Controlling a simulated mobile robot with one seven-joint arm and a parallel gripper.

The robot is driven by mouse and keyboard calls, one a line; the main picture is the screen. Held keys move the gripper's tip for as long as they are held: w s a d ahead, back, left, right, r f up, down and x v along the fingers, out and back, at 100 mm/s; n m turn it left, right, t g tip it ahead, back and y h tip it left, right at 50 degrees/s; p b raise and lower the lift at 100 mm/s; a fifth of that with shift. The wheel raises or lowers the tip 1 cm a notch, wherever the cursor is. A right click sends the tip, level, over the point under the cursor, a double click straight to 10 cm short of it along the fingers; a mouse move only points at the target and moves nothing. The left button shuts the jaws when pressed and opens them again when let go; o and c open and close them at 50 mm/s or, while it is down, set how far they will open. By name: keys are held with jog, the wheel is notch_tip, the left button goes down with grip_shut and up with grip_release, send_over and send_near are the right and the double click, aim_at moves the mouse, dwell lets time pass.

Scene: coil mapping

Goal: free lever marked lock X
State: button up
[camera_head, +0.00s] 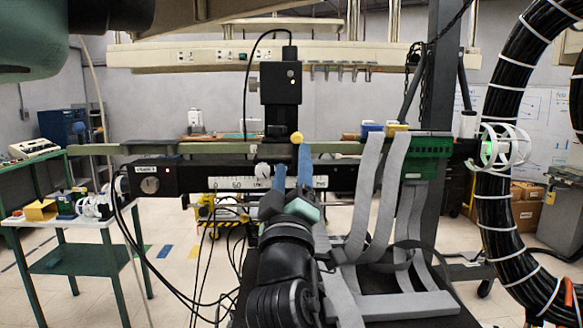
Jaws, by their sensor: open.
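A black horizontal stage rail (215,168) with a numbered white scale crosses the middle of the view. A yellow ball knob (297,138) stands above it, on what may be a lever. A round white knob (262,170) sits left of it on the rail. No "lock X" marking is legible, so I cannot tell which part bears it. My gripper (292,168) reaches up from below, its two blue fingers open and apart. They appear just below the yellow knob, with nothing seen between them; contact cannot be told. My gripper hides part of the rail and scale.
A black upright unit (280,83) rises behind the rail. Grey straps (370,190) hang from a green block (430,145) at right. A thick black cable bundle (500,205) stands farther right. Loose cables hang below the rail's left end. A small side table (75,260) is at left.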

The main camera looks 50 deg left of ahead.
aim_at(296, 154)
jog(key=shift+w+a+r+m, duration=0.1)
jog(key=shift+r+m, duration=0.05)
jog(key=shift+m, duration=0.25)
jog(key=c, duration=0.4)
jog(key=shift+w+r+m+h, duration=0.15)
jog(key=shift+r+m+h, duration=0.15)
jog(key=shift+m, duration=0.5)
jog(key=c, duration=0.3)
jog(key=m+h, duration=0.1)
jog(key=m, duration=0.2)
jog(key=w+r+m+t+h, duration=0.1)
jog(key=m, duration=0.2)
jog(key=w+a+m+h, duration=0.1)
jog(key=m, duration=0.1)
jog(key=shift+w+r+m, duration=0.1)
jog(key=shift+r+m, duration=0.05)
jog(key=shift+m, duration=0.25)
grip_shut()
jog(key=w+a+f+m+g+h+p, duration=0.1)
jog(key=w+a+m+h+p, duration=0.25)
jog(key=m, duration=0.75)
jog(key=w+a+f+m+h+p, duration=0.1)
jog(key=w+m+h+p, duration=0.25)
jog(key=w+m, duration=0.55)
jog(key=shift+s+a+m+p, duration=0.3)
jog(key=shift+s+a+m, duration=0.4)
jog(key=shift+s, duration=0.4)
jog(key=shift+s+a+m+p, duration=0.3)
jog(key=shift+s+a+m, duration=0.2)
jog(key=shift+s+a, duration=0.45)
